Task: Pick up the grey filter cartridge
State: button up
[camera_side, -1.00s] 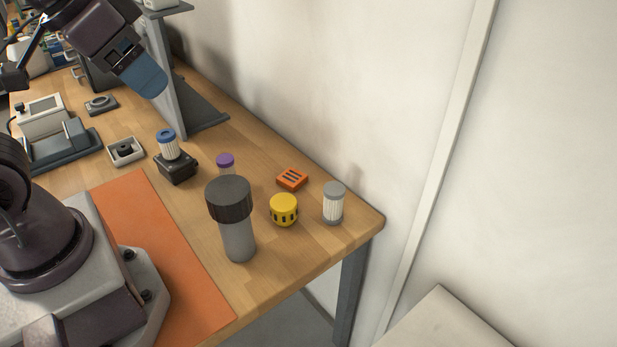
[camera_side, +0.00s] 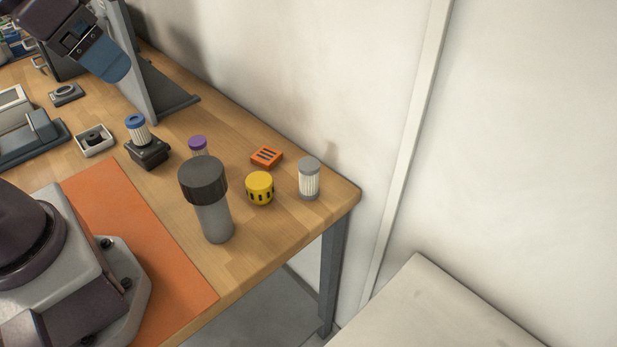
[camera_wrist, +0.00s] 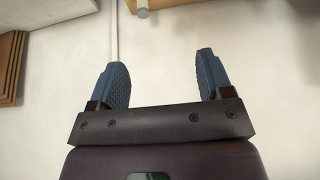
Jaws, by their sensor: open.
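The grey filter cartridge (camera_side: 309,180) stands upright near the table's right corner, with grey end caps and a white pleated middle. My gripper (camera_side: 112,66) is high at the upper left in the side view, well away from the cartridge. In the wrist view my gripper (camera_wrist: 160,75) shows two blue fingers spread apart with nothing between them. That view mostly faces a pale wall. A small pale cylindrical piece shows at its top edge, and I cannot tell what it is.
A yellow slotted cap (camera_side: 259,188) and an orange slotted block (camera_side: 266,156) stand left of the cartridge. Further left are a large dark-capped canister (camera_side: 213,221), a purple-capped cartridge (camera_side: 198,144) and a blue-capped cartridge (camera_side: 137,129) on a black base. The wall (camera_side: 400,150) rises behind.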

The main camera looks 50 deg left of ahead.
notch_tip(320, 180, up, 5)
jog(key=w+f+m+g+y, duration=0.1)
jog(key=w+f+m+y, duration=0.2)
jog(key=w+m+y, duration=0.9)
jog(key=w+d+r+m+t, duration=0.1)
jog(key=w+d+m+t, duration=0.1)
jog(key=d+m+t, duration=0.45)
jog(key=w+d+r+m+t, duration=0.2)
jog(key=d+m+t, duration=0.1)
jog(key=d+m, duration=0.65)
send_near(308, 181)
jog(key=shift+h, duration=0.3)
jog(key=x, duration=1.2)
jog(key=shift+s+r, duration=0.1)
jog(key=shift+r, duration=0.05)
jog(key=c, duration=1.1)
